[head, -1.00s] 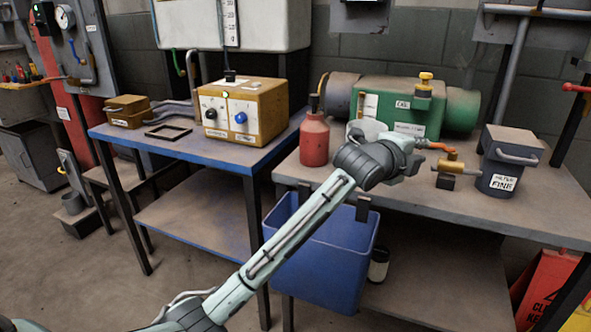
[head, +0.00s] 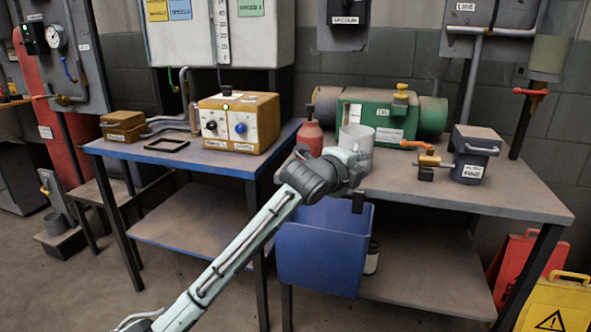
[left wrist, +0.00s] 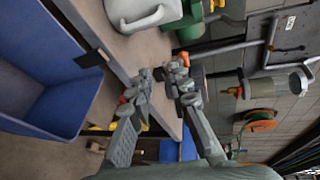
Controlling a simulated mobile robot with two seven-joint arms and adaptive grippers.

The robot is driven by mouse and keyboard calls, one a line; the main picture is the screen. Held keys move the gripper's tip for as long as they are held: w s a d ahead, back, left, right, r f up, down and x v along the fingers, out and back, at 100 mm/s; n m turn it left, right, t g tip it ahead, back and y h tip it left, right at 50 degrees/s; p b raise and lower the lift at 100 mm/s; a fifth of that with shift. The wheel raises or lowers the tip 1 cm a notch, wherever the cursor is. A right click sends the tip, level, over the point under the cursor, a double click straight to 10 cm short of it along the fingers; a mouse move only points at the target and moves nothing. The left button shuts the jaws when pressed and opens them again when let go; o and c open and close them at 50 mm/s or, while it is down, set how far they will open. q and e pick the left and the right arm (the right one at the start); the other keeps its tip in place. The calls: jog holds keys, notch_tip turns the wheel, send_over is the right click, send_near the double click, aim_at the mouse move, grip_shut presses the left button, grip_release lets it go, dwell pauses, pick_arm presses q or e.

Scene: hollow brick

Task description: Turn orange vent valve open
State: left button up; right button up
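An orange lever (head: 412,144) lies on the right bench in front of the green tank, just above a small brass valve (head: 430,160) on a dark block. I cannot tell for sure which is the vent valve. My left gripper (head: 357,165) is left of both, in front of a pale jug, with its fingertips hard to make out in the head view. In the left wrist view its two fingers (left wrist: 160,72) are spread with a gap and nothing visible between them. An orange spot (left wrist: 183,58) shows by one fingertip; I cannot tell what it is. My right gripper is out of view.
The pale jug (head: 357,146) and a red bottle (head: 310,137) stand close to my left gripper. A blue bin (head: 322,250) hangs at the bench front. The bench's right end is clear.

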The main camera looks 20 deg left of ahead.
pick_arm(q)
jog(key=a+f+y, duration=0.2)
jog(key=a+y, duration=0.1)
jog(key=a, duration=1)
jog(key=shift+w+f, duration=0.15)
jog(key=shift+w, duration=0.25)
jog(key=shift+c, duration=0.6)
